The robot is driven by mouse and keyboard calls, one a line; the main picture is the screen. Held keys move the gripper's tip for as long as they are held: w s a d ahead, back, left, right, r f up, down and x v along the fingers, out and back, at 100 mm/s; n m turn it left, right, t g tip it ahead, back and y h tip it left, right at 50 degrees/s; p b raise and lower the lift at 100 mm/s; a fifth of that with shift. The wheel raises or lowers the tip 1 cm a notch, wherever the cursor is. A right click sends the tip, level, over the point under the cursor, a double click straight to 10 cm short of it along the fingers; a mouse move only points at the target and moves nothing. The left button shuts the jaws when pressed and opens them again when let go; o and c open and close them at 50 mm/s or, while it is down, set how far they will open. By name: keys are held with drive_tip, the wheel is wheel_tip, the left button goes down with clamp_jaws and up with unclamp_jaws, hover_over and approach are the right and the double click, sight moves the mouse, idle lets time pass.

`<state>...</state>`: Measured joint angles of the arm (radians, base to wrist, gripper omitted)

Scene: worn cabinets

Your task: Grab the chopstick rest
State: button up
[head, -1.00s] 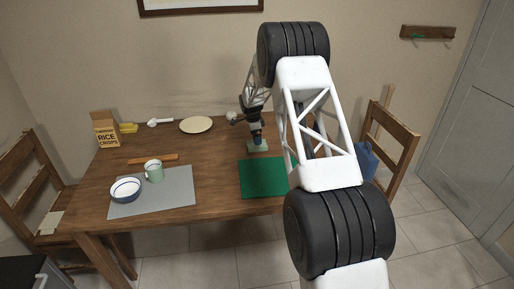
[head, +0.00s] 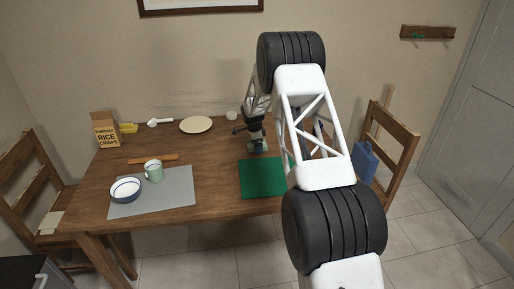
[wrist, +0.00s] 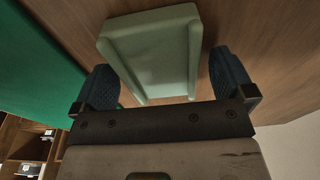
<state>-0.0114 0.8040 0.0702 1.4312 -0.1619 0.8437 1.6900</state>
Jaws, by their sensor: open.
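The chopstick rest (wrist: 155,55) is a pale green, shallow, tray-like piece with raised edges, lying on the wooden table in the wrist view. My gripper (wrist: 165,78) is open, with one dark blue ribbed finger on each side of the rest's near part. The rest's near end is partly hidden by the gripper body, and I cannot tell whether either finger touches it. In the head view my gripper (head: 257,148) is low over the table, just behind the green mat, and mostly hides the rest.
The green mat (head: 263,179) lies close by, also at left in the wrist view (wrist: 40,60). A grey mat (head: 170,200) holds a bowl (head: 125,190) and a mug (head: 154,171). A plate (head: 196,125), a cereal box (head: 105,130) and a small white item (head: 231,115) stand farther back.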

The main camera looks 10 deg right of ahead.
drive_tip(key=c, duration=1.1)
drive_tip(key=shift+r, duration=0.2)
drive_tip(key=shift+r, duration=1.45)
drive_tip(key=shift+s+r, duration=0.15)
drive_tip(key=shift+s, duration=0.15)
drive_tip(key=s, duration=0.5)
drive_tip(key=s+r, duration=0.1)
drive_tip(key=s, duration=0.9)
drive_tip(key=shift+s+a+r, duration=0.1)
drive_tip(key=shift+s+r, duration=0.05)
drive_tip(key=shift+r, duration=0.05)
